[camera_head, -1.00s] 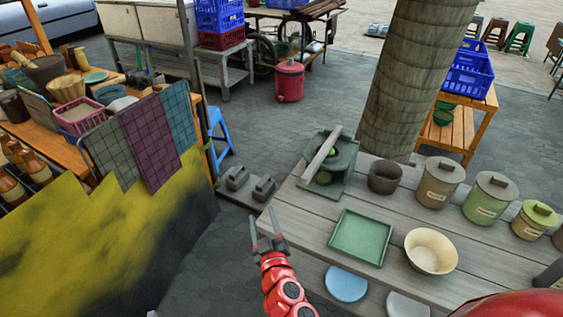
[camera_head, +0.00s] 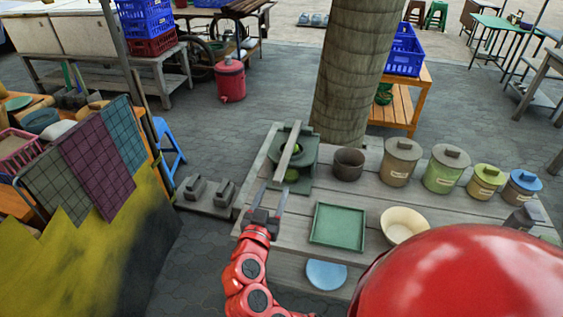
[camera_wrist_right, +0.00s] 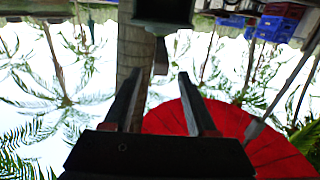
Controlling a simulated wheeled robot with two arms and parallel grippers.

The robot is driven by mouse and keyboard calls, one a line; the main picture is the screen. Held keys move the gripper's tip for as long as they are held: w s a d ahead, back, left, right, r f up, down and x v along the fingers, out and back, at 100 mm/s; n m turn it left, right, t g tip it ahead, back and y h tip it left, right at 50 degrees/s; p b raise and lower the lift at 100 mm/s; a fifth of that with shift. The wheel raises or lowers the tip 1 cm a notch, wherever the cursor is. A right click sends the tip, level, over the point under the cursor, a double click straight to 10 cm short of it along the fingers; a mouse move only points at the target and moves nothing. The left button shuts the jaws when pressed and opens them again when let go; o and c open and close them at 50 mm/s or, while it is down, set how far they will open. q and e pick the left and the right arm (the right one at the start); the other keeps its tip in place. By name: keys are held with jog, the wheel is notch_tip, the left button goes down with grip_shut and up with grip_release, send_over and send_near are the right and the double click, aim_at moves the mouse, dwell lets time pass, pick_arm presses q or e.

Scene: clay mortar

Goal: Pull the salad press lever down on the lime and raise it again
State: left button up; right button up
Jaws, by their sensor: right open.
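The dark green-grey salad press (camera_head: 306,156) stands at the back left of the plank table. Its pale lever (camera_head: 288,152) lies lengthwise over its top, its near end towards my gripper. A bit of green, seemingly the lime (camera_head: 292,174), shows beneath the lever, partly hidden. My right gripper (camera_head: 274,193) is open and empty, just in front of the press and below the lever's near end, apparently apart from it. In the right wrist view the lever's end (camera_wrist_right: 161,56) hangs ahead, between and beyond the open fingers (camera_wrist_right: 160,84). My left gripper is not in view.
A dark pot (camera_head: 348,164) stands right of the press, with a row of lidded canisters (camera_head: 402,162) beyond. A green tray (camera_head: 338,226) and cream bowl (camera_head: 402,225) lie nearer. A thick post (camera_head: 345,85) rises behind the table.

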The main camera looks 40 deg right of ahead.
aim_at(287, 154)
jog(key=p+x, duration=0.2)
jog(key=x, duration=0.9)
jog(key=shift+a, duration=0.1)
grip_shut()
jog(key=shift+p, duration=0.3)
dwell(0.7)
